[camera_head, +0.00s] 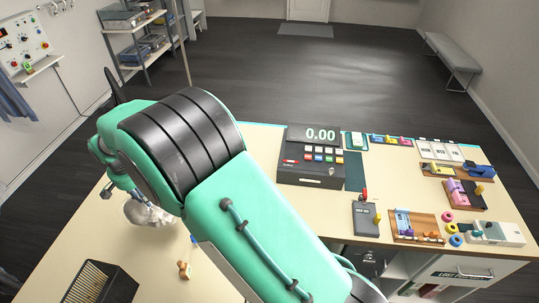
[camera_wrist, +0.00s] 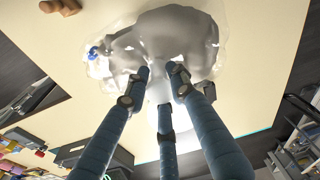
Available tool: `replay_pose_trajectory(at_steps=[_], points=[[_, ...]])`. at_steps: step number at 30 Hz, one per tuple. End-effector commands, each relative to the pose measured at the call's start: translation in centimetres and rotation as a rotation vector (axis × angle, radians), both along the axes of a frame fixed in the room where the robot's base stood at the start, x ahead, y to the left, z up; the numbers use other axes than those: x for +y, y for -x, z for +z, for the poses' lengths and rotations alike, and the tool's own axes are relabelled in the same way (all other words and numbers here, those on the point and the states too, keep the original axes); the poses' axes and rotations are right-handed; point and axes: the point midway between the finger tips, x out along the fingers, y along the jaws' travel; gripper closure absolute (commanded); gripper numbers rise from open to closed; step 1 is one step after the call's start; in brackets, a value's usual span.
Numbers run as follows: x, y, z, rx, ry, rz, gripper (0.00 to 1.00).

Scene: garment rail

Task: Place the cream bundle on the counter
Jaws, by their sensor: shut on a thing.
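The cream bundle (camera_head: 148,213) is a pale, rounded lump that shows over the left part of the counter (camera_head: 85,235), partly hidden behind my arm. In the wrist view the bundle (camera_wrist: 180,32) looks greyish white inside a clear, shiny wrap, with a small blue spot at its left edge. My gripper (camera_head: 132,193) points down at it. In the wrist view my gripper (camera_wrist: 160,78) has its dark blue fingers closed on the near side of the bundle. I cannot tell whether the bundle touches the counter.
A black slatted basket (camera_head: 100,284) stands at the counter's front left, with a small wooden piece (camera_head: 184,269) to its right. A cash register (camera_head: 312,158) and several small goods fill the right side. Bare counter lies between basket and bundle.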

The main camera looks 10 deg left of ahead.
Motion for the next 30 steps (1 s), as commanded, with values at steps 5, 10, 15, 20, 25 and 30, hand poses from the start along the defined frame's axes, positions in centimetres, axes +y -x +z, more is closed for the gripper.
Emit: replay_pose_trajectory(at_steps=[5, 10, 15, 20, 25, 30], points=[[-3.4, -4.5, 0.2, -0.001, -0.002, -0.055, 1.00], [-7.6, -9.2, 0.2, -0.001, -0.001, -0.116, 1.00], [-12.1, -13.5, 0.2, 0.000, -0.001, -0.177, 1.00], [-16.5, -17.3, 0.2, 0.000, -0.001, -0.234, 1.00], [-21.5, -21.0, 0.3, 0.000, -0.001, -0.295, 1.00], [-27.0, -24.3, 0.2, 0.001, -0.001, -0.358, 1.00]])
